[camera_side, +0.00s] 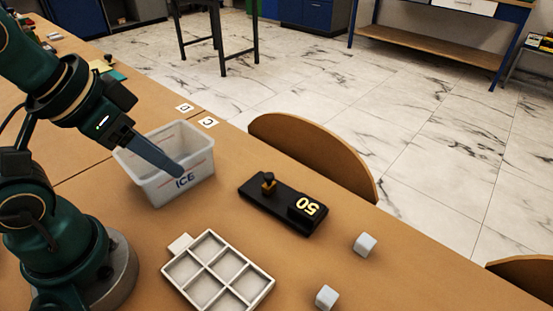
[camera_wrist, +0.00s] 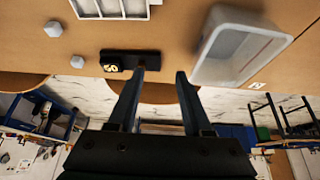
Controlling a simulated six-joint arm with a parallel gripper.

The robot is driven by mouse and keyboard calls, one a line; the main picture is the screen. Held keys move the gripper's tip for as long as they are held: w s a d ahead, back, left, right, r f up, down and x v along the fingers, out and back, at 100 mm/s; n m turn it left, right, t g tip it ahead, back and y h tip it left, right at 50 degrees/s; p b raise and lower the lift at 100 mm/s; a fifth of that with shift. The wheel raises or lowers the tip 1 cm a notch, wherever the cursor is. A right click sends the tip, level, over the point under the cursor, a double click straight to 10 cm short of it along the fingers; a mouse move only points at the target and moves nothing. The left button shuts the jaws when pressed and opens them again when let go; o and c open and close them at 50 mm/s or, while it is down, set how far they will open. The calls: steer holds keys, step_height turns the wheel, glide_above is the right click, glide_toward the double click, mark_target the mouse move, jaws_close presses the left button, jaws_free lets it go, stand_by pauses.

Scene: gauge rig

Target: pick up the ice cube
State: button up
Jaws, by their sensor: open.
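Two pale ice cubes lie on the table: one (camera_side: 365,244) right of the black gauge, and one (camera_side: 326,297) nearer the front edge of the side view. They also show at the left of the wrist view, one higher (camera_wrist: 53,28) and one lower (camera_wrist: 77,62). My gripper (camera_wrist: 160,74) is open and empty, its two fingers apart. In the side view my gripper (camera_side: 180,172) is over the white ICE bin (camera_side: 163,190), well left of both cubes. Whether the bin holds anything is hard to tell.
A black gauge block (camera_side: 262,213) reading 50 stands between the bin and the cubes. An empty white compartment tray (camera_side: 180,270) lies in front of it. A curved wooden chair back (camera_side: 315,150) stands at the table's far edge.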

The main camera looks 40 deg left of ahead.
steer(key=o, duration=0.3)
